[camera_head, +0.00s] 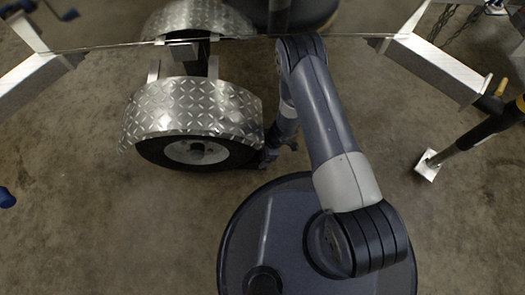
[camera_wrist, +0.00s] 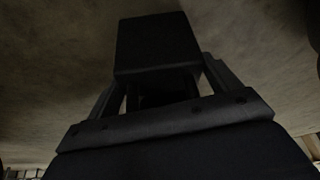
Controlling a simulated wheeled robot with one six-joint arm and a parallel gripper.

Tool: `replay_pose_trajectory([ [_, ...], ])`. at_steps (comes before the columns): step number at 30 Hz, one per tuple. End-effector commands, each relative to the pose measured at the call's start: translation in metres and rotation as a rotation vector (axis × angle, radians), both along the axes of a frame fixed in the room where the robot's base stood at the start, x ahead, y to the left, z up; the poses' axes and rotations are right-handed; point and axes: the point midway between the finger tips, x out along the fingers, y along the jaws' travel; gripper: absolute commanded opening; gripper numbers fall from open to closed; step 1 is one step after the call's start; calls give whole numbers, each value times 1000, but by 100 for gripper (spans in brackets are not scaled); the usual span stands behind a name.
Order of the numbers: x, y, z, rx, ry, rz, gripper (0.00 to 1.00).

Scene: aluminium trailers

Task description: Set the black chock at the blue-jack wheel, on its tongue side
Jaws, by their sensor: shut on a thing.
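My gripper (camera_wrist: 158,82) is shut on the black chock (camera_wrist: 157,42), which shows as a dark block between the two fingers in the wrist view. In the head view my gripper (camera_head: 270,150) is low, close beside the right edge of a black wheel (camera_head: 197,152) with a grey rim. The chock cannot be made out there against the dark gripper and tyre. I cannot tell whether it touches the tyre or the floor. A blue part (camera_head: 6,198) shows at the left edge; whether it belongs to a jack is unclear.
A diamond-plate fender (camera_head: 190,107) covers the wheel's top. Aluminium trailer beams (camera_head: 440,67) run above on both sides. A black and yellow jack leg (camera_head: 470,138) with a pale foot (camera_head: 427,166) stands at right. The concrete floor (camera_head: 90,235) at lower left is clear.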

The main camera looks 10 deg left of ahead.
Motion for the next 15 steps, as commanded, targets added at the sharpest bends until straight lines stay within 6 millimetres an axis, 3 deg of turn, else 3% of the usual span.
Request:
replay_pose_trajectory([
  [4, -1, 0, 0, 1, 1, 1, 42],
  [5, -1, 0, 0, 1, 1, 1, 84],
  [11, -1, 0, 0, 1, 1, 1, 100],
  [15, 0, 0, 0, 0, 1, 1, 100],
])
